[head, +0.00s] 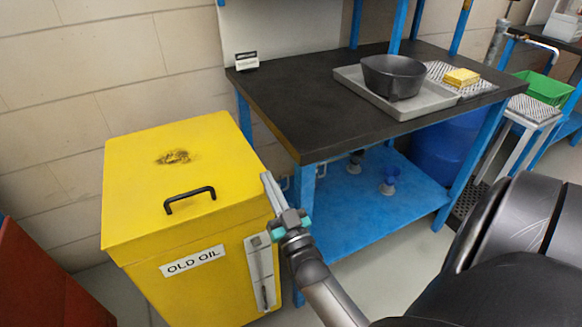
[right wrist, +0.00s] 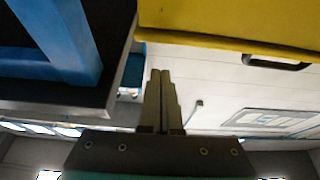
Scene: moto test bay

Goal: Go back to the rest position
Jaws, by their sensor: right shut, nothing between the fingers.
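My right gripper (head: 268,186) is shut and empty in the head view. It is in front of the yellow OLD OIL bin (head: 180,235), near the right side of its lid. I cannot tell whether it touches the bin. In the right wrist view the two fingers (right wrist: 159,75) lie together with nothing between them. The yellow bin (right wrist: 230,25) shows there at the upper right, with its black handle (right wrist: 278,62). The bin's lid is closed in the head view. My left gripper is not in view.
A workbench (head: 290,100) with a dark top and blue legs stands to the right of the bin. A grey tray (head: 350,75) on it holds a black pan (head: 393,76); a yellow block (head: 461,77) lies beside it. A red cabinet (head: 45,280) is at the lower left.

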